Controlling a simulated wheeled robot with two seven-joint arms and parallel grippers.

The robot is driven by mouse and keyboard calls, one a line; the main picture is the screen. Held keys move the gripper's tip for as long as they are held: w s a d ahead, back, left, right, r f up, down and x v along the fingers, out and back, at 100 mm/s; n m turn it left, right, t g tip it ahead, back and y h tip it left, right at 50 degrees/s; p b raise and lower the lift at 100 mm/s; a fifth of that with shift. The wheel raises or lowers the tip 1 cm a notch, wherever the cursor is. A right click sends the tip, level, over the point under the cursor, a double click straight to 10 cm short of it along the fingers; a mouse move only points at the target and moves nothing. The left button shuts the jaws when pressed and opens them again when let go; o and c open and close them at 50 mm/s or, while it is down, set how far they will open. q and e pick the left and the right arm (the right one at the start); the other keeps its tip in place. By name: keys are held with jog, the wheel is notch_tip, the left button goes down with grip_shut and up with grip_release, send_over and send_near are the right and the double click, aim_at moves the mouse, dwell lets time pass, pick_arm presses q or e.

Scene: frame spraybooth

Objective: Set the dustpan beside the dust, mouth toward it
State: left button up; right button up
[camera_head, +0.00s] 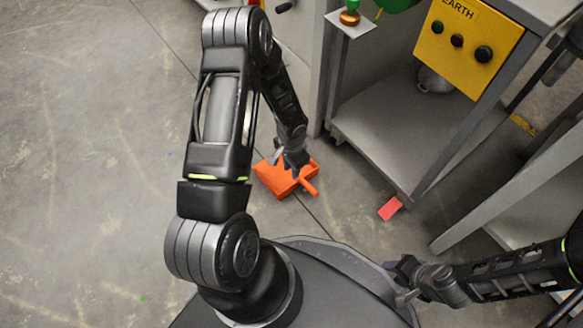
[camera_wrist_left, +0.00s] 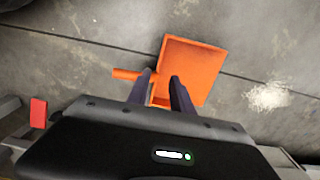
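The orange dustpan (camera_head: 272,181) lies on the concrete floor, its handle (camera_head: 310,187) pointing lower right in the head view. In the left wrist view the dustpan (camera_wrist_left: 198,68) has its handle (camera_wrist_left: 128,74) to the left and the side opposite the handle to the right. A pale pile of dust (camera_wrist_left: 267,96) lies right of it, apart from it. The dust does not show in the head view. My left gripper (camera_head: 288,161) is over the handle end of the pan; its fingers (camera_wrist_left: 162,82) are apart, with orange between them. My right gripper (camera_head: 400,282) looks open and empty, beside my base.
A grey cabinet and low shelf (camera_head: 375,130) stand just beyond the dustpan. A yellow control box (camera_head: 467,45) hangs above. A red piece (camera_head: 390,208) lies at the shelf's foot. Grey frame legs stand at the right. The floor at the left is clear.

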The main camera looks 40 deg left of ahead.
dwell(0.3)
pick_arm(q)
jog(key=s+d+r+n+h, duration=0.1)
jog(key=s+d+n, duration=0.1)
jog(key=d, duration=0.5)
jog(key=s+d+n+t+h, duration=0.1)
jog(key=s+d+n, duration=0.1)
jog(key=s+d, duration=0.3)
jog(key=s+d+r+n+h, duration=0.1)
jog(key=s+d, duration=0.3)
jog(key=d, duration=0.7)
jog(key=shift+r+n+t+h, duration=0.3)
jog(key=shift+r+n, duration=0.05)
jog(key=shift+n, duration=0.05)
